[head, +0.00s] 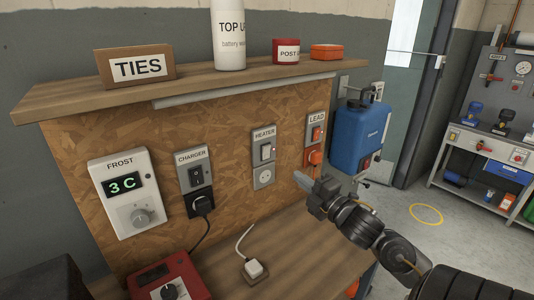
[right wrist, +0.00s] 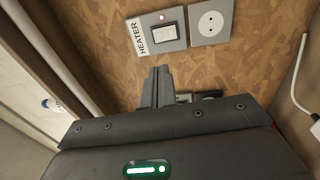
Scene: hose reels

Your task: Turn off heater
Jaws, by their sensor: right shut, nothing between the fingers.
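The heater switch (head: 266,152) is a white rocker on a grey plate labelled HEATER on the chipboard panel. A small red light glows beside the rocker. In the right wrist view the rocker (right wrist: 166,33) and its light show near the top, in front of my fingers. An empty round socket (head: 263,177) sits below the switch. My right gripper (head: 301,180) is shut and empty, to the right of and a little below the switch in the head view. Its closed fingers (right wrist: 157,86) point at the panel, apart from the rocker. My left gripper is out of view.
The charger switch (head: 197,177), with a black plug below, and the frost thermostat (head: 123,193) reading 3 C are to the left. The lead switch (head: 317,133) with an orange plug is to the right. A wooden shelf (head: 75,93) overhangs the panel. A loose white plug (head: 255,270) lies below.

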